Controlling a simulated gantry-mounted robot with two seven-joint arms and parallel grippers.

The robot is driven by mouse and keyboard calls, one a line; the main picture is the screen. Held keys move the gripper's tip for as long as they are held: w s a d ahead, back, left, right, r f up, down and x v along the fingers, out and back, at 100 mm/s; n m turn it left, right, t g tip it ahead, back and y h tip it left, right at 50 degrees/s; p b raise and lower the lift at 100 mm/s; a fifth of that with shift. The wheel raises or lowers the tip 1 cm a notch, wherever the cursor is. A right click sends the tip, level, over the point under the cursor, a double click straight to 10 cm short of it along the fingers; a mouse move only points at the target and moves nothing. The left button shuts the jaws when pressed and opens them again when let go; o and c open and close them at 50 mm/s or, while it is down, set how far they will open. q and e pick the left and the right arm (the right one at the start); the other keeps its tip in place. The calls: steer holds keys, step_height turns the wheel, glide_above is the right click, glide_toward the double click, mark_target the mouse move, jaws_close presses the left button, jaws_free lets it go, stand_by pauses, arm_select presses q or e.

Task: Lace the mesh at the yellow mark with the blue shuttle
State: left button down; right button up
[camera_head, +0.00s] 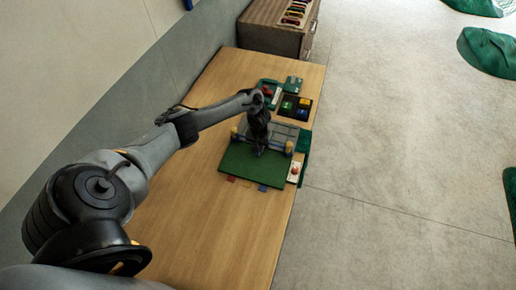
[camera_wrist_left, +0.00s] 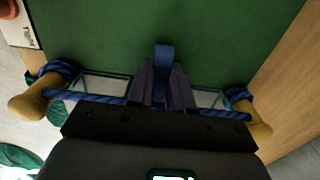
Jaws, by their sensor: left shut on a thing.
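My left gripper (camera_head: 259,150) is over the near edge of the net frame. In the left wrist view its fingers (camera_wrist_left: 162,88) are shut on the blue shuttle (camera_wrist_left: 163,58), which sticks out past the fingertips over the green board (camera_wrist_left: 220,35). The gripper covers the middle of the mesh. I cannot make out the yellow mark. Whether the shuttle touches the mesh or board is unclear. My right gripper is not in view.
The green board (camera_head: 250,168) lies on a wooden table (camera_head: 200,205). A dark tray (camera_head: 283,113) with coloured pieces stands behind the frame. A white box with a red button (camera_head: 294,172) is at the board's right. The near table is clear.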

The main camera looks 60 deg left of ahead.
arm_select(q)
steer(key=c, duration=0.9)
jaws_free()
steer(key=shift+c, duration=0.2)
steer(key=shift+r, duration=0.1)
step_height(320, 180, up, 11)
steer(key=p, duration=0.3)
steer(key=shift+f, duration=0.2)
